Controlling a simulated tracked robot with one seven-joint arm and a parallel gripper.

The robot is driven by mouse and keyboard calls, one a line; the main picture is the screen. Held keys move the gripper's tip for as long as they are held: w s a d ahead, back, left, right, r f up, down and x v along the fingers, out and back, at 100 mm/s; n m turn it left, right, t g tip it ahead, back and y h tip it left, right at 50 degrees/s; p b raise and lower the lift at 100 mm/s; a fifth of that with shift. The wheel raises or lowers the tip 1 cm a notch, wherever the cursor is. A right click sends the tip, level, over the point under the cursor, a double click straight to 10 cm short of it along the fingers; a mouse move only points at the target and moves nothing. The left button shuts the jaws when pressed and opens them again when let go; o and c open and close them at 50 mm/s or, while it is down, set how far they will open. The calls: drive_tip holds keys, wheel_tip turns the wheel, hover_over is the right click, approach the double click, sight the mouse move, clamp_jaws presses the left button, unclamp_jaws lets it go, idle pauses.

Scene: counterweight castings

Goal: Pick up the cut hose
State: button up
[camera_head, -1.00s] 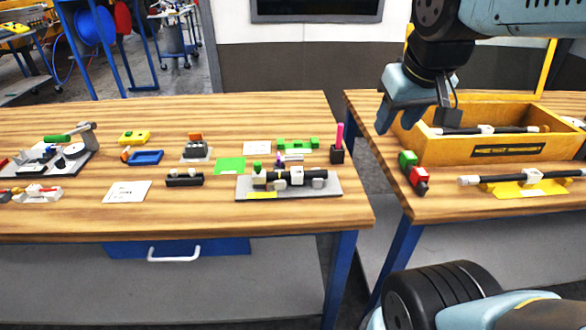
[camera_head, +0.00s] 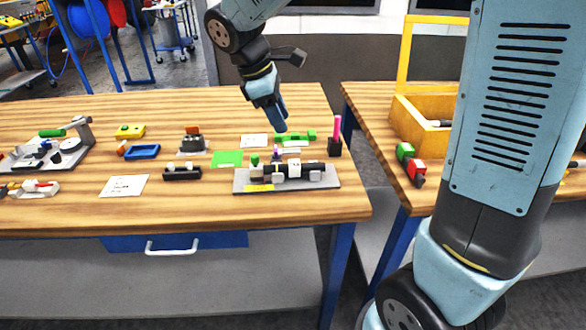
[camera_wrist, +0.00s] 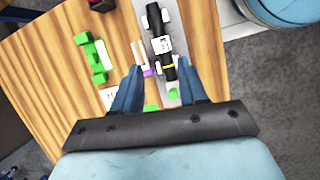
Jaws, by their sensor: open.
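A black hose (camera_head: 308,171) with white collars lies along a grey fixture plate (camera_head: 327,181) near the front right of the left bench. My gripper (camera_head: 281,126) hangs above and behind the fixture, pointing down, apart from the hose. In the wrist view, my open, empty gripper (camera_wrist: 159,72) has its blue fingers on either side of the hose's near end, from above.
A green part (camera_head: 296,136) lies behind the fixture. A dark holder (camera_head: 334,147) with a tall pink stick stands close to its right. A green card (camera_head: 228,159) and a black block (camera_head: 182,173) lie left. A yellow crate (camera_head: 412,125) stands on the right bench, across a gap.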

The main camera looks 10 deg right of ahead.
drive_tip(key=a+f+n, duration=0.1)
drive_tip(key=a, duration=0.1)
hover_over(290, 163)
drive_tip(key=a, duration=0.2)
wheel_tip(290, 163, down, 8)
drive_tip(key=shift+d+f, duration=0.1)
drive_tip(key=shift+x, duration=2.75)
drive_tip(key=shift+s, duration=0.2)
drive_tip(key=c, duration=0.6)
